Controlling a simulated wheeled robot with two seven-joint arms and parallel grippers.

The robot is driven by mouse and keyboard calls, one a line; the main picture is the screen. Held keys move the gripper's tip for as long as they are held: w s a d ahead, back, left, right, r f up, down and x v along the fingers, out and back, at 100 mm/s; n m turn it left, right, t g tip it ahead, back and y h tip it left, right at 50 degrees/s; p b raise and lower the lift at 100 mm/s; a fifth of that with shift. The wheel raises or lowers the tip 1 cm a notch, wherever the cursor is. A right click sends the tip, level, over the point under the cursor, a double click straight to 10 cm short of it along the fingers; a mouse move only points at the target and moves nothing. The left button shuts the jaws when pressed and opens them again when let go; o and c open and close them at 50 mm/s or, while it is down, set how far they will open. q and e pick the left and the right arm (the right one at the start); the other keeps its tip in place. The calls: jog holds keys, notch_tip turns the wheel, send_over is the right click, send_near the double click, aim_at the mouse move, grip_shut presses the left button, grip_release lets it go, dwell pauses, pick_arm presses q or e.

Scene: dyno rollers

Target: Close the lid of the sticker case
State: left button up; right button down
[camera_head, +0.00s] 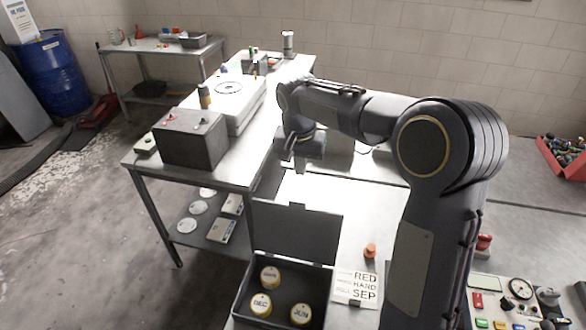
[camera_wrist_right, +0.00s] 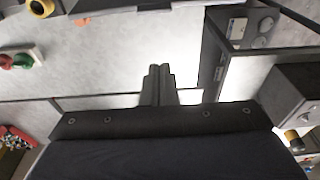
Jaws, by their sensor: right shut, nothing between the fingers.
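The sticker case (camera_head: 240,306) is a dark open box at the bottom middle of the head view. Its dark lid (camera_head: 297,232) stands up at the far side, wide open. Several round yellow-rimmed stickers or discs with month letters lie inside. My right gripper (camera_head: 300,168) is shut and empty, pointing down over the bright bench top beyond the lid, apart from it. In the right wrist view its fingers (camera_wrist_right: 158,84) are together. Whether the lid shows in that view I cannot tell. My left gripper is not in view.
A printed card (camera_head: 357,287) lies right of the case, with a small orange piece (camera_head: 370,251) behind it. A dark box with terminals (camera_head: 191,138) stands on the bench at left. A gauge panel (camera_head: 503,297) is at lower right. The bench under my gripper is clear.

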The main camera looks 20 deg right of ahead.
notch_tip(320, 180, down, 8)
jog(key=w+b, duration=0.1)
jog(key=b, duration=0.4)
jog(key=s, duration=0.1)
jog(key=s+a, duration=0.1)
jog(key=s+r, duration=0.1)
jog(key=shift+a+b, duration=0.35)
jog(key=shift+s, duration=0.1)
